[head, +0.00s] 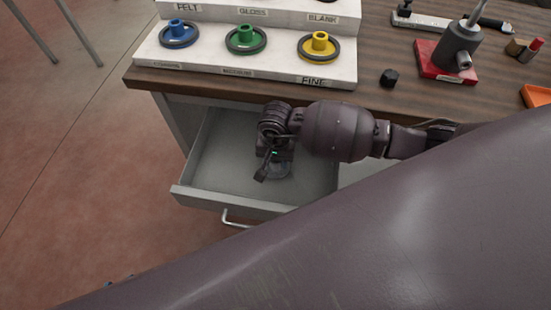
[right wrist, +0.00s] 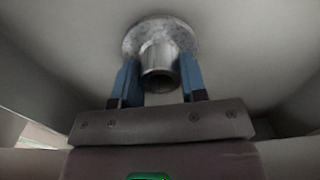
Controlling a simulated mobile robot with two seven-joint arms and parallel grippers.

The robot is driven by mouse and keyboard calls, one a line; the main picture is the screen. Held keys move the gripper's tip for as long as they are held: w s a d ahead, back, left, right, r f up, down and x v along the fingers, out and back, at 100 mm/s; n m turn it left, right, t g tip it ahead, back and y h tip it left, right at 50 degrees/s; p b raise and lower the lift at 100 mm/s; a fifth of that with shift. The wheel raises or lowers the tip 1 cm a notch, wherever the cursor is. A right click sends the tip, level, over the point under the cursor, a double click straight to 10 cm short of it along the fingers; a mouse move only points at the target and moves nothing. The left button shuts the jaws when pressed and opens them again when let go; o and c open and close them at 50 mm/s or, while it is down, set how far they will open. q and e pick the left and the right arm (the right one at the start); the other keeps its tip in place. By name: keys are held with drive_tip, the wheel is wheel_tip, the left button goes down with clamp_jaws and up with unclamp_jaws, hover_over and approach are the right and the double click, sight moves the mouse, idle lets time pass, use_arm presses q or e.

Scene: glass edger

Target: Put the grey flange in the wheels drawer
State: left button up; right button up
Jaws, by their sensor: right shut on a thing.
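The grey flange (right wrist: 150,32) is a round metal disc with a hollow hub. My right gripper (right wrist: 160,78) has its two blue fingers on either side of the hub and is shut on it. In the head view the right gripper (head: 274,166) points down inside the open drawer (head: 225,150), and part of the flange (head: 284,172) shows beneath it, low over the drawer floor. I cannot tell whether the flange touches the floor. No label shows on the drawer. My left gripper is not in view.
Above the drawer, a wooden bench (head: 385,97) carries a stepped white rack (head: 205,62) with blue, green and yellow wheels. A red-based tool (head: 440,62), a black knob (head: 389,78) and an orange tray (head: 537,95) stand right. The drawer's left side is clear. My arm covers the lower right.

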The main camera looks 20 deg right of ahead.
drive_tip(key=shift+f, duration=0.35)
drive_tip(key=shift+f, duration=0.15)
drive_tip(key=o, duration=1.1)
drive_tip(key=shift+r, duration=0.35)
wheel_tip(320, 180, up, 12)
drive_tip(key=shift+f+p, duration=0.2)
drive_tip(key=shift+p, duration=0.5)
